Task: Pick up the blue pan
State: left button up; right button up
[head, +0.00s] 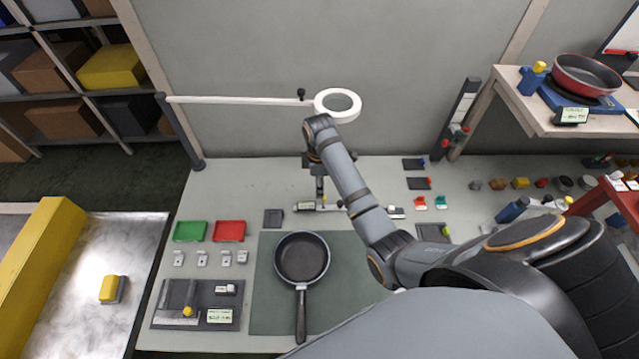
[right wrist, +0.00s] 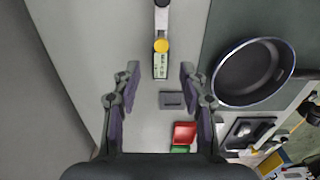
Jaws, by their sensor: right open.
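The dark pan (head: 302,258) lies upright on the green-grey mat (head: 262,312), its black handle pointing to the near table edge. In the right wrist view the pan (right wrist: 252,75) shows a bluish rim and lies to the right of my fingers, apart from them. My right gripper (right wrist: 160,78) is open and empty, over the table beyond the pan. In the head view it is small and partly hidden by its own arm. My left gripper is in neither view.
A measuring tool with a yellow knob (right wrist: 161,46) lies below my right fingers. Green (head: 190,231) and red (head: 229,231) trays stand left of the mat. A magnifier lamp (head: 338,104) reaches over the back. A red pan (head: 588,76) sits on the right shelf.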

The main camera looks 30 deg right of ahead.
aim_at(301, 258)
jog(key=k+j, duration=0.3)
jog(key=k, duration=0.15)
jog(key=k+j, duration=0.65)
jog(key=k, duration=0.25)
